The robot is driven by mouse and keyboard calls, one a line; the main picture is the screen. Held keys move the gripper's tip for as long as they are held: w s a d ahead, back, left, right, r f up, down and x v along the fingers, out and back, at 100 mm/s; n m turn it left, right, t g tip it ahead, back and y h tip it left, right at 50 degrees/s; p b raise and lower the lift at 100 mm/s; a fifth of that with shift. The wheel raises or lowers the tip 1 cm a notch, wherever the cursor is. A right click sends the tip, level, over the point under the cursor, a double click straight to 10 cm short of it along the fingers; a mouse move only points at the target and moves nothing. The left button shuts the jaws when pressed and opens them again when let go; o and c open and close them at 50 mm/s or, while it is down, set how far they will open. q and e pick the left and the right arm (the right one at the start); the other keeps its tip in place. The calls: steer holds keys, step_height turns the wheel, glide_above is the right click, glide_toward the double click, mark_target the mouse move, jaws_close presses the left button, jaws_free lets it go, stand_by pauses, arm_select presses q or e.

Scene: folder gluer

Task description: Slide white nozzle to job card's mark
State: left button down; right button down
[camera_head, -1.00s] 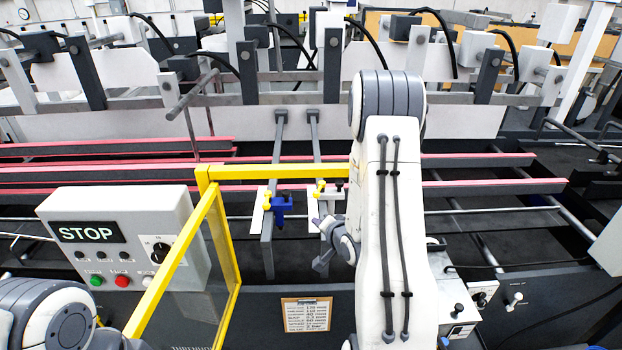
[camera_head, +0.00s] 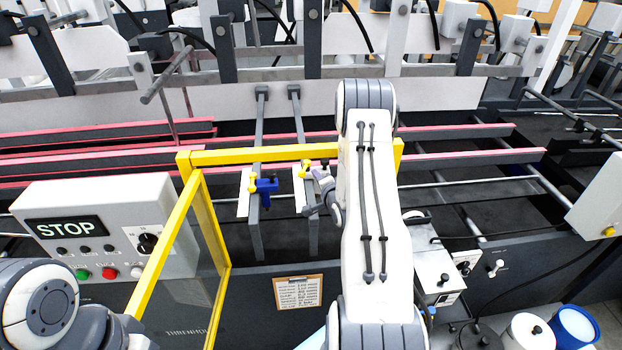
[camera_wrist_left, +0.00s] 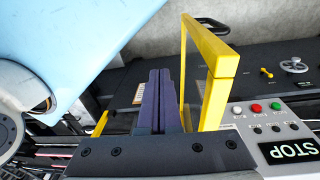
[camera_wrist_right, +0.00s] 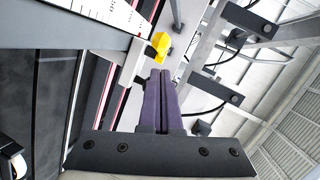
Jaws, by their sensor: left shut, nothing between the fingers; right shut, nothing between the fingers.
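The blue nozzle (camera_head: 265,186) with a yellow pointer sits on the left of two grey bars. On the right bar a yellow pointer (camera_head: 305,167) and dark knob show beside a white scale plate (camera_head: 299,192); the white nozzle there is mostly hidden by my right gripper. My right gripper (camera_head: 318,173) is shut and empty, its tips close to that pointer. In the right wrist view the shut fingers (camera_wrist_right: 160,75) lie just below the yellow pointer (camera_wrist_right: 160,42); contact cannot be told. The job card (camera_head: 299,292) hangs on the front panel, its writing unreadable. My left gripper (camera_wrist_left: 159,75) is shut and empty.
A STOP control box (camera_head: 95,235) is at the left. Pots and a blue-rimmed container (camera_head: 574,325) stand at the lower right.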

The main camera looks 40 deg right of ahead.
mark_target(303, 174)
steer(key=shift+w+a+f, duration=0.25)
steer(key=shift+w, duration=0.25)
steer(key=shift+w+a+f, duration=0.2)
steer(key=shift+w+a, duration=0.05)
steer(key=shift+w, duration=0.2)
steer(key=shift+w+a+f+b, duration=0.2)
steer(key=shift+w+a+b, duration=0.1)
steer(key=shift+b, duration=0.4)
steer(key=shift+w+a+b, duration=0.4)
steer(key=shift+w, duration=0.05)
steer(key=shift+s+r, duration=0.1)
